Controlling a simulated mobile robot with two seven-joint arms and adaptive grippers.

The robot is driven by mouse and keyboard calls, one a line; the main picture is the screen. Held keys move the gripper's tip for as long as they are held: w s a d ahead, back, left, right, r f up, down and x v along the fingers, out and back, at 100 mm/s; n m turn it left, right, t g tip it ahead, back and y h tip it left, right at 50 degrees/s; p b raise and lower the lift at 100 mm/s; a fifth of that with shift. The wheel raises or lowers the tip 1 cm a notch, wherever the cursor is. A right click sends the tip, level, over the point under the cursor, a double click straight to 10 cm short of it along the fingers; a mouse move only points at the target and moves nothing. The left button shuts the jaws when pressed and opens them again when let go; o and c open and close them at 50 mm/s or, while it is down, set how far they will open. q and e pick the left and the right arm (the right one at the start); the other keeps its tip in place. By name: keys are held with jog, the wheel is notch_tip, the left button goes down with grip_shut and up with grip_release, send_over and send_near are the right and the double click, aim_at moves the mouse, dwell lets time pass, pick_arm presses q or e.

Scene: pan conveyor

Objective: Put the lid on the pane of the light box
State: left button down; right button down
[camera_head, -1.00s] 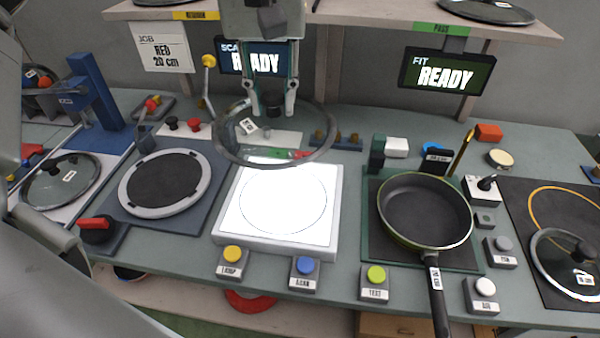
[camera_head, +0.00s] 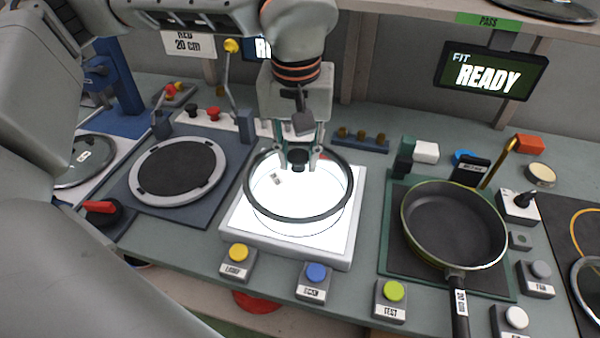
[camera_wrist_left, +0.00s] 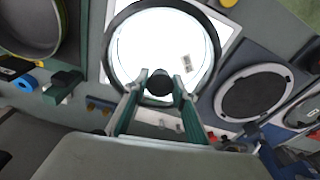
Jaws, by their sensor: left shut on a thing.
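My left gripper (camera_head: 299,160) is shut on the dark knob of a glass lid (camera_head: 347,201) with a dark rim. The lid is over the lit white pane of the light box (camera_head: 336,254); a small white label shows on its glass. I cannot tell for sure whether the rim touches the pane or hangs slightly above it. The wrist view shows the left gripper (camera_wrist_left: 158,90) on the knob and the lid's rim (camera_wrist_left: 112,62) around the bright pane. My right gripper is not in view.
A black pan (camera_head: 454,224) stands on a green mat to the right. A round dark pad (camera_head: 178,171) lies left of the light box. Yellow (camera_head: 238,252), blue (camera_head: 316,272) and green (camera_head: 393,291) buttons line the front edge. A FIT screen (camera_head: 491,78) reads READY.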

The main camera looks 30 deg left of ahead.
aim_at(298, 174)
pick_arm(q)
jog(key=shift+f, duration=0.5)
notch_tip(298, 174, down, 3)
jog(key=shift+f+b, duration=0.2)
jog(key=shift+b, duration=0.2)
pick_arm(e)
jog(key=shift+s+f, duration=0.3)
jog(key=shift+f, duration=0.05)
pick_arm(q)
jog(key=c, duration=1.6)
grip_release()
jog(key=shift+f, duration=0.15)
jog(key=shift+c, duration=0.2)
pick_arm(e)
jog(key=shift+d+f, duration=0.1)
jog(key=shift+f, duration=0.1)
